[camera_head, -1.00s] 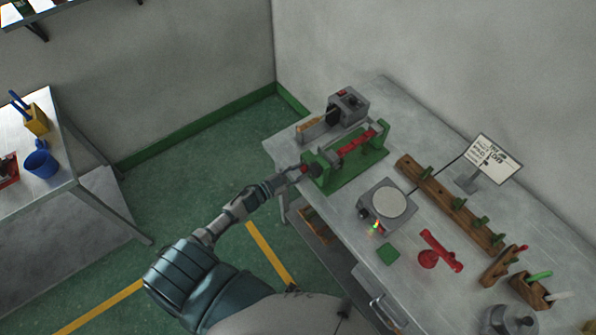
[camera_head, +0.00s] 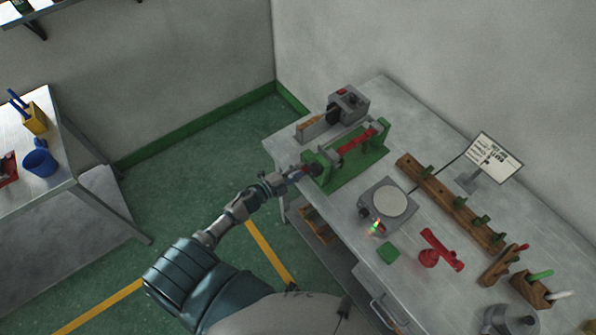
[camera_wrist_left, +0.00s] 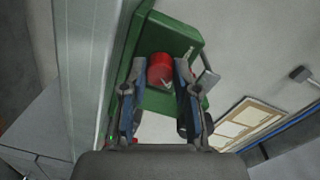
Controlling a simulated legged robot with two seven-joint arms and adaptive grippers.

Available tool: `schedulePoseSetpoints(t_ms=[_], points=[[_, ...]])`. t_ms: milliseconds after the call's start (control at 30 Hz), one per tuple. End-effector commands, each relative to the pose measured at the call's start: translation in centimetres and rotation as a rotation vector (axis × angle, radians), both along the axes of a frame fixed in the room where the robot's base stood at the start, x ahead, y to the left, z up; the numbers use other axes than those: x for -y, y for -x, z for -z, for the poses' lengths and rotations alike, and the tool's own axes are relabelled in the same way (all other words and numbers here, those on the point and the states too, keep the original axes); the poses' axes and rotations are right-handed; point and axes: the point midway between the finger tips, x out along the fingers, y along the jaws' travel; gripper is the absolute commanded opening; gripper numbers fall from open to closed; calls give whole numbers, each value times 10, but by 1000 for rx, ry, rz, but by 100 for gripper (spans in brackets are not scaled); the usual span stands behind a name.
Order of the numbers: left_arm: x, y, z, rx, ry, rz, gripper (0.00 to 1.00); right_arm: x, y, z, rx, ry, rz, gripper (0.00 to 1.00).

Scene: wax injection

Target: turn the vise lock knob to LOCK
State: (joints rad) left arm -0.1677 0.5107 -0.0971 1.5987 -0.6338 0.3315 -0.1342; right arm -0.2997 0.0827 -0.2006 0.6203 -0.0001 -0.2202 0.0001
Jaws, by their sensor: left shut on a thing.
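The green vise (camera_head: 352,172) stands near the far left corner of the workbench, with a red bar across its top. My left gripper (camera_head: 303,172) is at the vise's left end. In the left wrist view, the red lock knob (camera_wrist_left: 161,71) sits on the green end plate (camera_wrist_left: 176,37), between the two fingers of my left gripper (camera_wrist_left: 160,88). The gripper is shut on the knob. A white mark shows on the knob's face; I cannot read it. In the head view the gripper mostly hides the knob. My right gripper is not in view.
A grey machine (camera_head: 347,105) stands behind the vise. A round-plate device (camera_head: 387,203), a wooden rack (camera_head: 450,205) and a sign (camera_head: 484,158) are to the right. Floor between is clear.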

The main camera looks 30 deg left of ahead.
Motion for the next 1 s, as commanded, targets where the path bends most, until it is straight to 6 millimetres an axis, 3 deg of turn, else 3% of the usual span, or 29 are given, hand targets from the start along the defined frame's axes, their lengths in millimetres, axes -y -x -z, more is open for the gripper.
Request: schedulePoseSetpoints(t_ms=[400,900,933,1000], points=[[2,-1,-3,65,-142,1,0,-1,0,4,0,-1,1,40],[3,-1,-2,70,-156,3,0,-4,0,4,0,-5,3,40],[3,-1,-2,70,-156,3,37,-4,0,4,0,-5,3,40],[3,-1,-2,69,-155,2,55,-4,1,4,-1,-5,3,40]])
